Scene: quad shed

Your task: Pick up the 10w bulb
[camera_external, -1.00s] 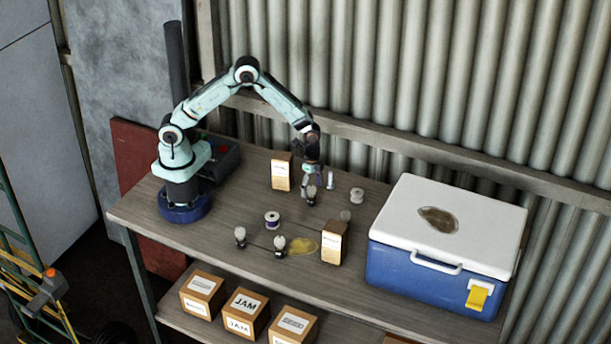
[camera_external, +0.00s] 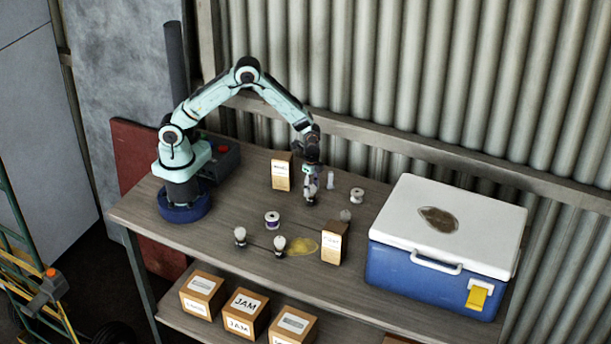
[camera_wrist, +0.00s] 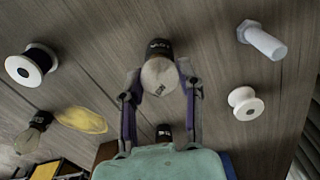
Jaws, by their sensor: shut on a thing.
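A bulb with a pale round globe and a black base (camera_wrist: 158,74) lies between the two fingers of my gripper (camera_wrist: 159,82) in the wrist view. My gripper (camera_external: 311,186) points down at the bench in the external view and is shut on this bulb (camera_external: 310,198). The bulb looks at or very near the bench top; I cannot tell if it touches. Other bulbs stand on the bench: two at the front (camera_external: 240,235) (camera_external: 279,244) and one behind a box (camera_external: 345,215).
A small box (camera_external: 282,172) stands behind my gripper and another (camera_external: 334,243) to the front right. Two spools (camera_external: 272,220) (camera_external: 357,195), a pale bolt-like piece (camera_external: 331,180) and a yellow patch (camera_external: 303,246) are near. A blue-white cooler (camera_external: 440,235) fills the right.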

